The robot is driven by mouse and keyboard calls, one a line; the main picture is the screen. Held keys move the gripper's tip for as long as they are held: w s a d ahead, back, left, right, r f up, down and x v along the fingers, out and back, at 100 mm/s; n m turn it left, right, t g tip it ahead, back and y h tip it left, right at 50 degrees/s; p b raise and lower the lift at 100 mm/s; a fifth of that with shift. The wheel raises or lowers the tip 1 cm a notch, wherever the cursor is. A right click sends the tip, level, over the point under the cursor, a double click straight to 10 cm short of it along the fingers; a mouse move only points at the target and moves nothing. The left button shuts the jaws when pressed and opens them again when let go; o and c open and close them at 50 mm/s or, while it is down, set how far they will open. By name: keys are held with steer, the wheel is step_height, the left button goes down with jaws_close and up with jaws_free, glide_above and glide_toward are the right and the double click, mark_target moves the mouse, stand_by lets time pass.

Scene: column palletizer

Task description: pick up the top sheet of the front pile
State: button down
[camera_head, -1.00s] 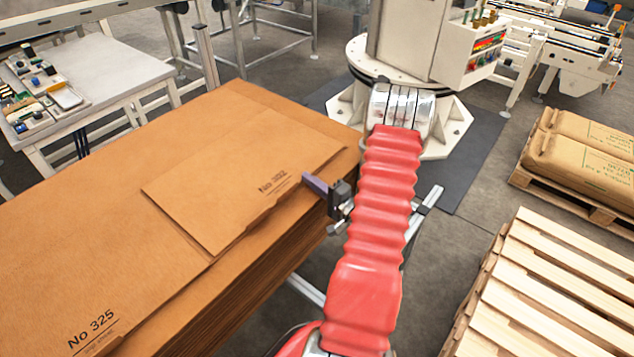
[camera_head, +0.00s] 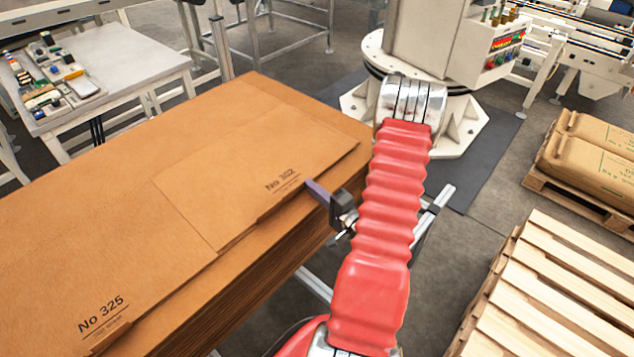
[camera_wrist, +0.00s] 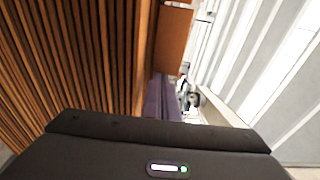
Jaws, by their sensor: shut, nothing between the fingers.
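Brown cardboard sheets lie in a tall stack at the left of the head view. A sheet marked No 302 (camera_head: 250,165) lies on top near its right end. A sheet marked No 325 (camera_head: 70,250) lies at the lower left. I cannot tell which is the front pile. My gripper (camera_head: 312,187) has purple fingers, shut and empty, at the right edge of the No 302 sheet beside its label. Whether they touch it is unclear. In the wrist view the fingers (camera_wrist: 162,97) show beside the ribbed brown stack side (camera_wrist: 70,60).
A grey table with small tools (camera_head: 120,68) stands behind the stack. A wooden pallet (camera_head: 550,290) is at the lower right, with brown sacks (camera_head: 590,155) on another pallet behind it. A white machine base (camera_head: 450,130) stands beyond my arm. Bare floor shows between.

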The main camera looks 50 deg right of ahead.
steer(key=shift+s+a, duration=0.25)
steer(key=shift+a, duration=0.9)
steer(key=shift+s, duration=0.15)
steer(key=s+a, duration=0.1)
steer(key=s, duration=1.2)
steer(key=shift+s+a, duration=0.25)
steer(key=shift+a, duration=0.1)
